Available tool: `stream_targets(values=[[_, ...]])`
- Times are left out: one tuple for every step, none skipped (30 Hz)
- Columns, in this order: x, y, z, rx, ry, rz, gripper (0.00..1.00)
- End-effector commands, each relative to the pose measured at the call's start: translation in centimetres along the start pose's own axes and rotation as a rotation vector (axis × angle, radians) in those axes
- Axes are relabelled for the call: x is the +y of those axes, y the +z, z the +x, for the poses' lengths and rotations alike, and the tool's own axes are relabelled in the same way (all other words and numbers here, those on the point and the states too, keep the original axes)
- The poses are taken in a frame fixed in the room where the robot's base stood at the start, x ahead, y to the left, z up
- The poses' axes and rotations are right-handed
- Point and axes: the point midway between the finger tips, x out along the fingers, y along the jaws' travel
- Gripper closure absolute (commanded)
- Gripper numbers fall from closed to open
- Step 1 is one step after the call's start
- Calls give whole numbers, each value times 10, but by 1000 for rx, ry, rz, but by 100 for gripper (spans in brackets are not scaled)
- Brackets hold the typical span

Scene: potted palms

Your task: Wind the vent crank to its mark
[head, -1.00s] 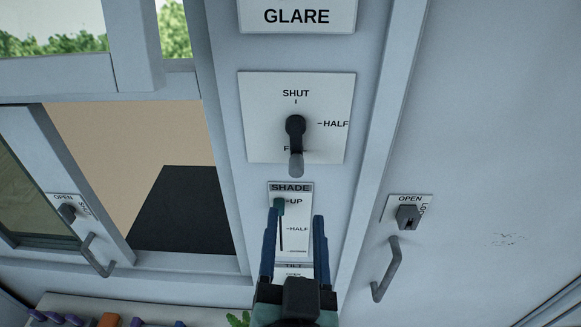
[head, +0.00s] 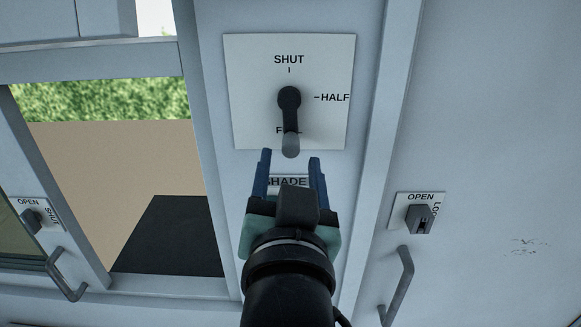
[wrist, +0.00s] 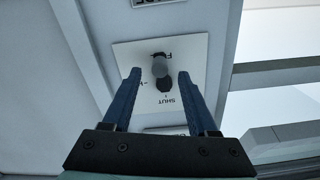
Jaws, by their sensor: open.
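The vent crank (head: 290,112) is a dark arm with a grey knob on a white plate (head: 328,52) marked SHUT at the top, HALF at the right and a partly covered word at the bottom. The crank points down, its knob over that bottom word. My gripper (head: 289,158) is open and empty, its blue fingers just below the knob in the head view. In the wrist view the crank (wrist: 160,68) shows upside down, its knob between and beyond the fingertips. I cannot tell the gap in depth; no contact shows.
A SHADE plate (head: 287,181) lies behind my fingers, mostly hidden. A door with an OPEN latch (head: 420,217) and a grey handle (head: 399,285) stands at the right. Another latch (head: 34,220) and handle (head: 68,280) are at the left, beside an opening.

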Motion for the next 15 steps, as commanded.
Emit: stream_targets(values=[[0, -3, 11, -4, 2, 1, 41], [0, -3, 17, -6, 2, 1, 41], [0, -2, 23, -6, 2, 1, 41], [0, -2, 27, -5, 2, 1, 41], [0, -3, 31, -4, 2, 1, 41], [0, -2, 36, -4, 2, 1, 41], [0, -2, 39, -3, 1, 1, 41], [0, -2, 41, -3, 1, 1, 41], [0, -1, 44, -4, 1, 1, 41], [0, -1, 46, -3, 1, 1, 41], [0, -1, 48, -3, 1, 1, 41], [0, -1, 49, -2, 1, 1, 41], [0, 0, 50, -3, 1, 0, 41], [0, 0, 50, -2, 1, 0, 41], [0, 0, 51, -2, 1, 0, 41]])
